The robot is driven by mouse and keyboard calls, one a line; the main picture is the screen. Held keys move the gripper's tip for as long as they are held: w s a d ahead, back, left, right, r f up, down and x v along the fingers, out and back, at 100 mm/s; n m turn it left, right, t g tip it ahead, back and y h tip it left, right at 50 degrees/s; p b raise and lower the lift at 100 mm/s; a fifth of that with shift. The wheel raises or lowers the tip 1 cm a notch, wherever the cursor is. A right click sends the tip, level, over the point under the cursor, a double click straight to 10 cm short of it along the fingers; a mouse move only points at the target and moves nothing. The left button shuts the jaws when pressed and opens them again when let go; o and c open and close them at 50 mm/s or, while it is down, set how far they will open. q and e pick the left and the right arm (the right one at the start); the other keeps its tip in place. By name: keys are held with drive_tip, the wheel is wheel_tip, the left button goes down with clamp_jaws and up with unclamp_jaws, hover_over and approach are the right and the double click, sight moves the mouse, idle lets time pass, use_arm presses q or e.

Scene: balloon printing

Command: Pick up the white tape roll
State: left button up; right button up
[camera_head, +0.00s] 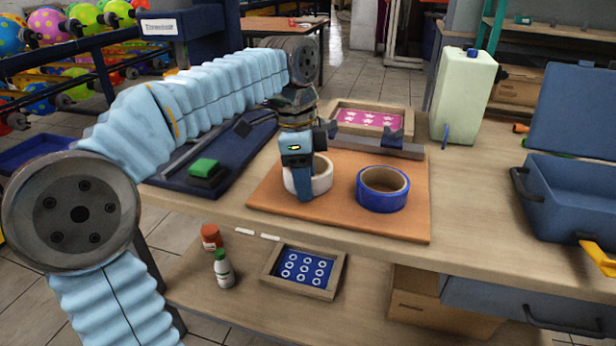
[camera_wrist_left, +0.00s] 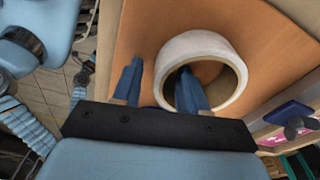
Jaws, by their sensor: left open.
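The white tape roll (camera_head: 323,181) lies flat on an orange-brown board (camera_head: 340,218) on the table. My left gripper (camera_head: 303,193) points down at the roll, and its wrist hides part of the ring. In the left wrist view, the white tape roll (camera_wrist_left: 191,43) is just ahead of the open left gripper (camera_wrist_left: 158,83). One blue finger overlaps the roll's hole and the other is outside the ring, so the ring's wall lies between them. I cannot tell how deep the fingers reach or whether they touch it. My right gripper is not in view.
A blue tape roll (camera_head: 383,201) sits close to the right on the board. A grey bar with dark knobs (camera_head: 378,145) and a pink-printed frame (camera_head: 369,119) stand behind. A green block (camera_head: 203,168) is left; a pale jug (camera_head: 463,98) and blue toolbox (camera_head: 575,210) are right.

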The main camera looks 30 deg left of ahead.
use_arm(q)
drive_tip(key=shift+f, duration=0.1)
clamp_jaws()
idle(0.4)
